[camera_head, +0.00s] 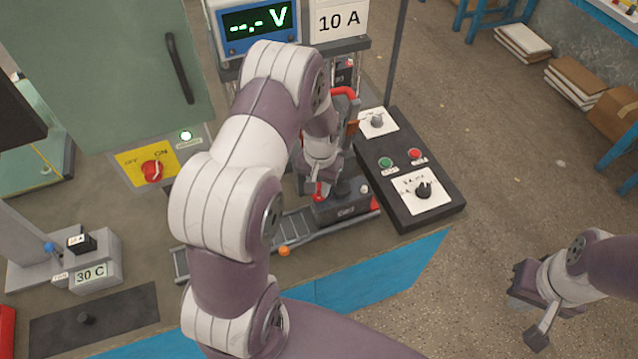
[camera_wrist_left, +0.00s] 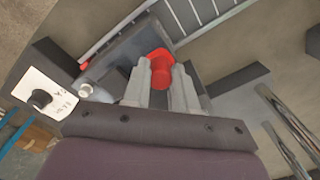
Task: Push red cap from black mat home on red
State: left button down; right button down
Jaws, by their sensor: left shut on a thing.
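My left gripper (camera_head: 320,184) is shut on the red cap (camera_wrist_left: 160,70), which shows between the fingertips in the left wrist view. The cap is at the end of a dark battery (camera_head: 343,212), over where a terminal would be. The arm and fingers hide most of it, so I cannot tell how far it is seated. A bare pale post (camera_wrist_left: 86,90) stands at the battery's other end. My right gripper (camera_head: 530,302) is open and empty, off the bench at the right.
The battery stands by a roller track (camera_head: 297,222) with an orange knob (camera_head: 284,251). A black control box (camera_head: 438,200) with buttons and dials is close on the right. A meter (camera_head: 257,22) and a 10 A sign (camera_head: 339,20) stand behind. A 30 C block (camera_head: 95,272) is at left.

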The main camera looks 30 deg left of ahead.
pick_arm(q)
jog(key=shift+f, duration=0.4)
dwell(0.4)
jog(key=shift+c, duration=1.7)
grip_release()
jog(key=shift+a, duration=0.1)
notch_tip(320, 180, up, 2)
jog(key=shift+w+r+p, duration=0.1)
jog(key=shift+r+p, duration=0.15)
jog(key=shift+p, duration=0.6)
notch_tip(320, 180, up, 5)
jog(key=p, duration=0.4)
jog(key=shift+f, duration=0.15)
jog(key=shift+f, duration=0.1)
